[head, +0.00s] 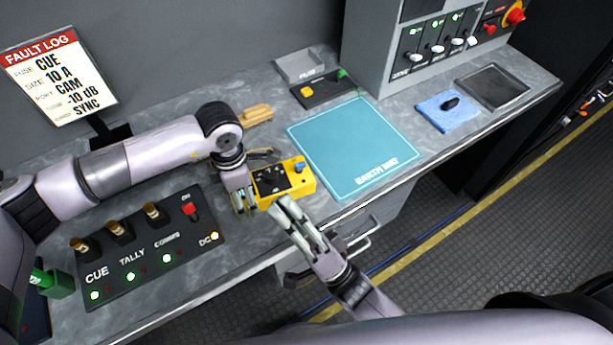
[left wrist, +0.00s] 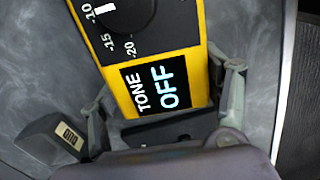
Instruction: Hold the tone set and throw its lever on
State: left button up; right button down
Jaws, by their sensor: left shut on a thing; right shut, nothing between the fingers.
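The tone set (head: 304,186) is a yellow box with a black face, on the counter beside the blue mat. In the left wrist view the tone set (left wrist: 207,72) shows a dial marked -10, -15 and -20 and a display reading TONE OFF. My left gripper (head: 245,200) is shut on its left end, one finger on each side. A small blue piece (head: 300,168) stands at its right end; I cannot tell if this is the lever. My right gripper (head: 284,207) is shut and empty at the set's front side; I cannot tell whether it touches.
The blue mat (head: 350,145) lies right of the set. A small dark block (left wrist: 58,138) lies near the left finger. The counter's front edge is close to the set.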

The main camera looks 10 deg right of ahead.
aim_at(302, 167)
jog(key=s+d+f+m+t+h, duration=0.1)
jog(key=s+d+f+m+h, duration=0.1)
jog(key=d+f+m+h, duration=0.6)
notch_tip(302, 167, down, 5)
jog(key=m+h, duration=0.2)
jog(key=h, duration=0.3)
jog(key=shift+d+r+m+t, duration=0.2)
jog(key=shift+m+t, duration=0.1)
jog(key=shift+t, duration=0.1)
jog(key=x, duration=1.4)
jog(key=shift+d, duration=0.1)
